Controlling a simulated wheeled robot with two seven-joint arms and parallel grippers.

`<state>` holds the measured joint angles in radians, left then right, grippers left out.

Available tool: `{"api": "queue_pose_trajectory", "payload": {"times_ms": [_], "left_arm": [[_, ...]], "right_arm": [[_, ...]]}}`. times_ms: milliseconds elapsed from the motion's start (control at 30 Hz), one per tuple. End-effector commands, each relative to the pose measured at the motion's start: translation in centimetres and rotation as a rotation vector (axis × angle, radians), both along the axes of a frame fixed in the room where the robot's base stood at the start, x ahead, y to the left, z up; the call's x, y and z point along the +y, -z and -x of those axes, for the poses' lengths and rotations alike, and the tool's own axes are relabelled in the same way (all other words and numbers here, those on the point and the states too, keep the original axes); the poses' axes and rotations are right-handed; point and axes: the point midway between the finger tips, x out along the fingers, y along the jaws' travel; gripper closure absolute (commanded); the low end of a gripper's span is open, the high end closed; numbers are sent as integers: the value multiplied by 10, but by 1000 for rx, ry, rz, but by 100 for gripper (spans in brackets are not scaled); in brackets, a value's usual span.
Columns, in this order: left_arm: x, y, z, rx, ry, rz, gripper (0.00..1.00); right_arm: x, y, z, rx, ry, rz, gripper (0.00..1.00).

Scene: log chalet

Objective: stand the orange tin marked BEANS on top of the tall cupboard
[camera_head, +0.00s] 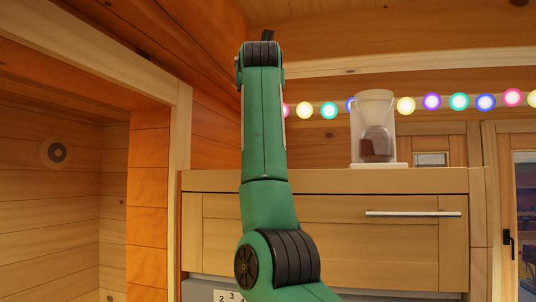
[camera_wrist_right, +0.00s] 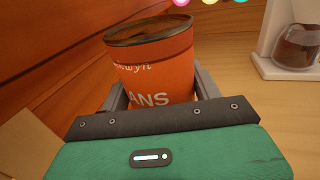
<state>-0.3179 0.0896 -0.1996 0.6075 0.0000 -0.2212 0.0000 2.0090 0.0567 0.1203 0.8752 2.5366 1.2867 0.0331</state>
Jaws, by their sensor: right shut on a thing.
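The orange tin (camera_wrist_right: 152,65), with part of the word BEANS showing, is upright between the fingers of my right gripper (camera_wrist_right: 158,92) in the right wrist view. The gripper is shut on it. In the head view my green right arm reaches up in front of the tall cupboard (camera_head: 330,181); the tin and fingers are hidden there behind the arm. Wood lies around the tin in the wrist view, but I cannot tell whether its base, hidden by the gripper, touches the cupboard top. My left gripper is not in view.
A coffee maker with a glass jug (camera_head: 375,130) stands on the cupboard top to the right; it also shows in the right wrist view (camera_wrist_right: 297,45). Colored string lights (camera_head: 431,102) run along the wall behind. A wooden wall and post (camera_head: 183,135) are close on the left.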

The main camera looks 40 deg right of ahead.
Motion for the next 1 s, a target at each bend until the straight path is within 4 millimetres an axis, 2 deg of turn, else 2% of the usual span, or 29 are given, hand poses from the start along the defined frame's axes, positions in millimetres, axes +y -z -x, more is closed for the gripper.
{"api": "queue_pose_trajectory", "payload": {"times_ms": [133,300,400,600,733,1000], "left_arm": [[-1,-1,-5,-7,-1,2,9],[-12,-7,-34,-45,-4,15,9],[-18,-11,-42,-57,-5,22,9],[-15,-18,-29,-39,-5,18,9],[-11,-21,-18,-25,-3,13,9],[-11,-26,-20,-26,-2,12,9]], "right_arm": [[-1,25,-1,2,3,1,64],[-1,51,-1,2,3,2,64],[-1,67,0,1,2,3,64],[-1,98,0,2,2,2,64],[-1,111,-1,1,1,2,64],[0,127,-1,2,1,2,64]]}}
